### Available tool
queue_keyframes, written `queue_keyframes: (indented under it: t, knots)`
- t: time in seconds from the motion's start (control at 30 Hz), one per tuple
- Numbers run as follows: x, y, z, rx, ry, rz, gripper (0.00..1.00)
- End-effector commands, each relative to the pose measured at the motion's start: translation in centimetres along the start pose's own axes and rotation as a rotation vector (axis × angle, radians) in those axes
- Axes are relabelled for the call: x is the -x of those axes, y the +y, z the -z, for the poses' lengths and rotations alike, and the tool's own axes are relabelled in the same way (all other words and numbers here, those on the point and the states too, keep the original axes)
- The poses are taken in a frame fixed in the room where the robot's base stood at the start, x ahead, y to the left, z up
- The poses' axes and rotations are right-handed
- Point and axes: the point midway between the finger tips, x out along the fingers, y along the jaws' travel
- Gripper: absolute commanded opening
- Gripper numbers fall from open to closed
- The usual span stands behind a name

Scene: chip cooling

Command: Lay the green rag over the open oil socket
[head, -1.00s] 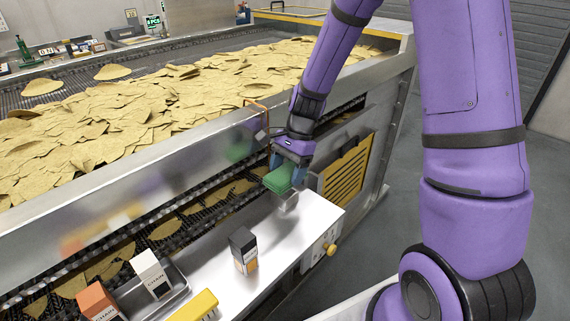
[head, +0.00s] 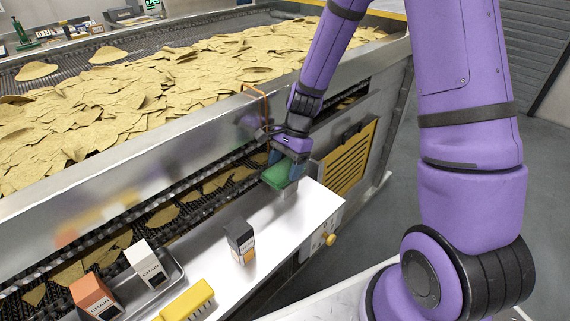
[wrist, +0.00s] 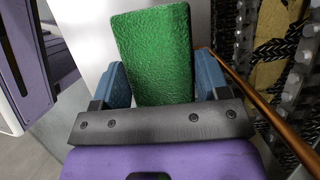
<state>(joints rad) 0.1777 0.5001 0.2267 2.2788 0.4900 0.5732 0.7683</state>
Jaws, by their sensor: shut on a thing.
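The green rag (head: 277,177) is a thick folded pad near the far right end of the steel shelf. My gripper (head: 286,170) has its blue fingers shut on it. In the wrist view, the rag (wrist: 152,60) stands between the two fingers (wrist: 160,85), with its far end sticking out past them. A small grey metal block (head: 289,193) shows just under the rag on the shelf; it may be the oil socket. Its top is hidden by the rag, so I cannot tell whether the rag touches it.
A copper-coloured pipe (head: 266,112) rises beside my gripper. The chip conveyor (head: 150,215) runs behind the shelf.

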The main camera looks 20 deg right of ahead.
Motion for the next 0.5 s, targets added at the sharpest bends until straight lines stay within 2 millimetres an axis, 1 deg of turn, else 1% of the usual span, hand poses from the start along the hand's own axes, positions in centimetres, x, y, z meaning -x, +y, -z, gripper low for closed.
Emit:
queue_keyframes:
  t: [0.4,0.43,0.47,0.5]
  knots:
    - [-0.74,0.00,0.31,0.001,0.001,0.000,0.45]
    - [-0.74,0.00,0.31,0.001,0.001,0.000,0.75]
    - [-0.74,0.00,0.31,0.001,0.001,0.000,0.82]
    - [-0.74,0.00,0.31,0.001,0.001,0.000,0.91]
